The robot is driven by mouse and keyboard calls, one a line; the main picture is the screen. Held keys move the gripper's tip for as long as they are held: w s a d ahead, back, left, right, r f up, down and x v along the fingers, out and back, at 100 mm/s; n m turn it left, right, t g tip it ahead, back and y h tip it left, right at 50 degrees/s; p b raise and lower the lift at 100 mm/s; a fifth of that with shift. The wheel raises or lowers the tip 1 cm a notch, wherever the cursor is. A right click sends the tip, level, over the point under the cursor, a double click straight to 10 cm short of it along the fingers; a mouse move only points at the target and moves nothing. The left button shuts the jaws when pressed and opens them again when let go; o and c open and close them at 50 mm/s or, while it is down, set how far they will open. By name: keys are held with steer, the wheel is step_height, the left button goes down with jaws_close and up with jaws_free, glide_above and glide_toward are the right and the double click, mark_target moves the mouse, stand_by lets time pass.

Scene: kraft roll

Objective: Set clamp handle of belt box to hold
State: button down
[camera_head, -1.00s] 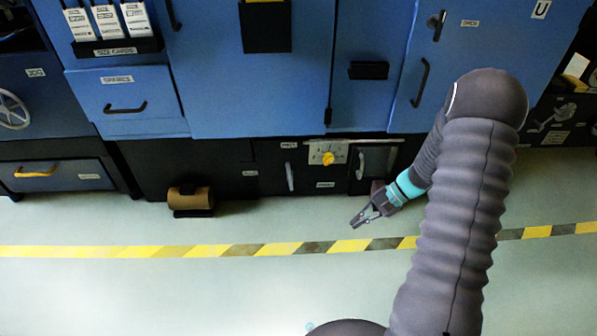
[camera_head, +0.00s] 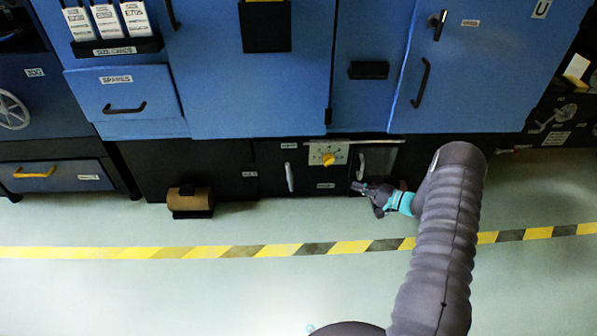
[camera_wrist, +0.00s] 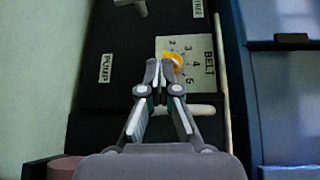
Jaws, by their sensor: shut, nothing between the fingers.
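A dark low box front carries a pale BELT dial plate (camera_wrist: 190,62) with numbers and a yellow knob (camera_head: 328,159). The knob also shows in the wrist view (camera_wrist: 173,61), just beyond my fingertips. One pale handle (camera_head: 361,165) stands upright right of the dial; in the wrist view it is a pale bar (camera_wrist: 200,110) behind my fingers. Another pale lever (camera_head: 290,177) hangs left of the dial, near a FREE label (camera_wrist: 198,8). I cannot tell which is the clamp handle. My gripper (camera_head: 355,186) is shut and empty, below the right handle; contact is unclear.
Blue cabinets (camera_head: 250,100) overhang the box front. A PUMP label (camera_wrist: 106,68) is beside the dial plate. A brown roll (camera_head: 190,198) in a black holder stands on the floor at left. The floor around the yellow-black stripe (camera_head: 210,252) is clear.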

steer(key=shift+r+n, duration=0.35)
steer(key=shift+n, duration=0.35)
glide_toward(289, 174)
steer(key=w, duration=0.6)
steer(key=shift+s+a+r, duration=0.1)
steer(key=shift+a+r, duration=0.05)
steer(key=shift+a, duration=1)
steer(key=shift+s+a+r, duration=0.1)
steer(key=shift+a, duration=1.1)
steer(key=shift+d+r, duration=0.1)
